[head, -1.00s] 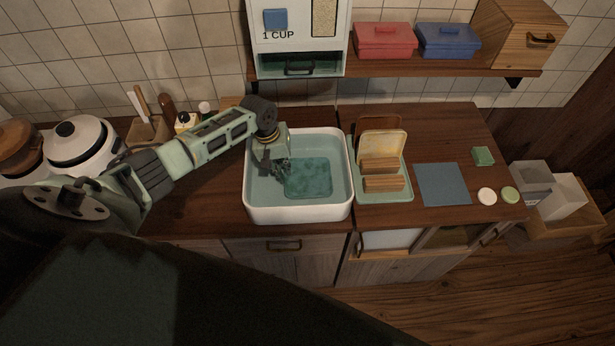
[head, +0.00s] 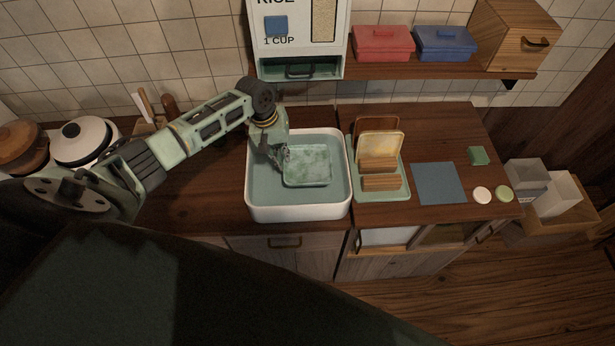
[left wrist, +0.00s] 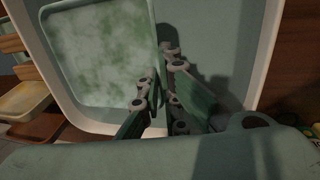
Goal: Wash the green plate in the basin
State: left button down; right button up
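The square green plate (head: 307,166) is over the white basin (head: 298,213) in the head view, with pale, cloudy blotches on its face. It looks raised to or above the surface of the blue-green water (head: 265,189). My left gripper (head: 281,163) is at the plate's left edge. In the left wrist view, the plate (left wrist: 100,45) has its rim between the fingers of my left gripper (left wrist: 157,100), which look shut on it. My right gripper is out of view.
Right of the basin stands a green rack (head: 398,192) with a yellowish plate (head: 381,144) and wooden slats. A blue cloth (head: 438,183), a green sponge-like block (head: 478,156) and two small discs lie further right. A shelf (head: 420,68) with boxes hangs above.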

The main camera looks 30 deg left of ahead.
pick_arm(q)
jog(key=shift+r, duration=2.45)
jog(key=shift+r, duration=1.95)
